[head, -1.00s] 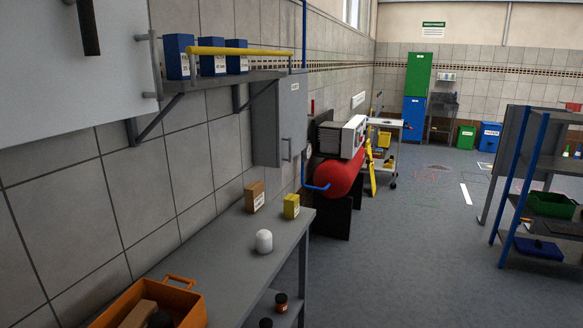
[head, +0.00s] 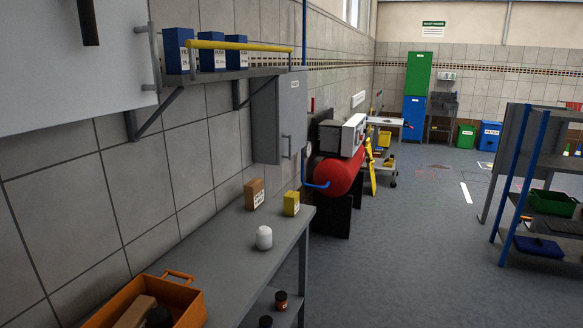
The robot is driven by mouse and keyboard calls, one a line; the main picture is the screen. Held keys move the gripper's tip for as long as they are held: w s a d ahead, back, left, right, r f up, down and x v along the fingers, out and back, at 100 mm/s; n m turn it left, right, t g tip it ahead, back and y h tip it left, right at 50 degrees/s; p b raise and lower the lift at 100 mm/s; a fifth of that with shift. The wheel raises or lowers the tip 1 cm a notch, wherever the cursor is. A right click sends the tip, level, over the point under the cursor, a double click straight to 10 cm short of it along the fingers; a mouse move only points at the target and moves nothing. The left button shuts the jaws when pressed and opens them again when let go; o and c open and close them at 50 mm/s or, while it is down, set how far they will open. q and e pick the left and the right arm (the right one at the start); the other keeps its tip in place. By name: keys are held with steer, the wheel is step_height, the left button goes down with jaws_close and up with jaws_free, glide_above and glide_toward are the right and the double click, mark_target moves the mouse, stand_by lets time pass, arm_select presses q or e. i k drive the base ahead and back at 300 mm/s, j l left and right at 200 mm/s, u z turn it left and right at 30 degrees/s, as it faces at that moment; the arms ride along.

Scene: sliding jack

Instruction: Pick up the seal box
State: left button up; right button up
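A small brown box (head: 255,194) with a white label stands on the grey workbench (head: 222,262) against the tiled wall. A small yellow box (head: 291,204) with a label stands to its right, near the bench's far end. The labels are too small to read, so I cannot tell which one is the seal box. Another brown box (head: 136,312) lies in the orange tote (head: 187,302) at the bottom left, partly cut off by the frame. Neither of my grippers is in view.
A white bottle (head: 264,238) stands on the bench. Blue boxes (head: 212,51) sit on a wall shelf behind a yellow rail (head: 245,46). A red tank (head: 338,175) stands past the bench. A blue-framed rack (head: 521,185) is at right. The floor between is clear.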

mark_target(292, 198)
steer(key=i+l, duration=0.25)
steer(key=i, duration=0.15)
steer(key=i+l, duration=0.25)
steer(key=i, duration=0.15)
